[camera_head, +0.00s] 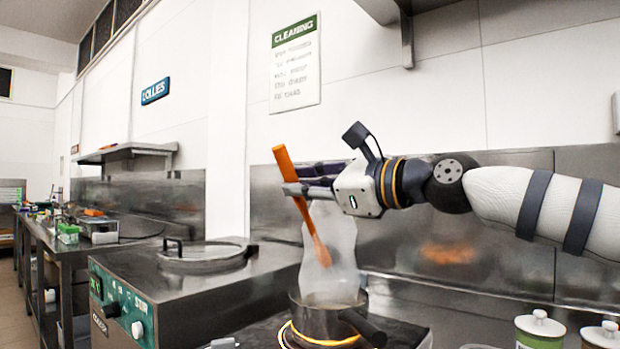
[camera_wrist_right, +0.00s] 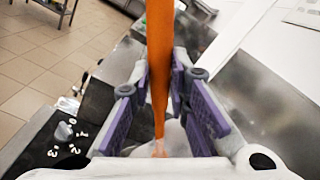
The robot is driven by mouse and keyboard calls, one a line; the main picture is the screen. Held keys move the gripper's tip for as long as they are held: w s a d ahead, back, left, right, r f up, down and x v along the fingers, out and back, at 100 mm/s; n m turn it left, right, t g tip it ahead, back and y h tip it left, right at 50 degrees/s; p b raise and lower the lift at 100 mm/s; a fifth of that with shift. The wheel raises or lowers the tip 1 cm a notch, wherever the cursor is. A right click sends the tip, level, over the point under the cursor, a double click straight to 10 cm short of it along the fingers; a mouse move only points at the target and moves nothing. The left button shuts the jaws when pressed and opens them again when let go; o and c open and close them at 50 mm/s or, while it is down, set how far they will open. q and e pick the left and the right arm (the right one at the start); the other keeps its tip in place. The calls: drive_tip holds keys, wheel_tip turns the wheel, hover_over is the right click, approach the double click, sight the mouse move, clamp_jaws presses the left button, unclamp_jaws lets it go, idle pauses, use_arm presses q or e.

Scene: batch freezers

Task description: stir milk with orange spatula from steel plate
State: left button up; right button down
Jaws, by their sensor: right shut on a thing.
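My right gripper (camera_head: 299,189) is shut on the orange spatula (camera_head: 283,160) and holds it tilted, with the handle end up and the lower end down to the right. The spatula also shows between the purple finger pads in the right wrist view (camera_wrist_right: 160,55). A steel pot (camera_head: 322,320) with a dark handle stands below on a stove. A translucent whitish shape (camera_head: 332,270) rises from the pot, and the spatula's lower end overlaps it in the picture. The pot's contents and any milk are not clearly visible. My left gripper is out of view.
A steel batch freezer (camera_head: 150,290) with a round lid (camera_head: 205,250) stands left of the pot. Two lidded containers (camera_head: 540,328) are at the lower right. A far counter at left holds trays and small items. A steel backsplash lies behind.

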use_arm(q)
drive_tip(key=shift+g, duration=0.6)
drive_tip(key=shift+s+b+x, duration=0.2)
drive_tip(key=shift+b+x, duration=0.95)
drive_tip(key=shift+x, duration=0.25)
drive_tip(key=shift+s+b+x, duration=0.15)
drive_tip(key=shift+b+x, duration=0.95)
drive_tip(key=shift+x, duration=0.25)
use_arm(e)
wheel_tip(320, 180, down, 11)
drive_tip(key=w+d, duration=0.1)
drive_tip(key=shift+w+f, duration=0.2)
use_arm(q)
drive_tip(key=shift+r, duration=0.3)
use_arm(e)
drive_tip(key=shift+r, duration=0.1)
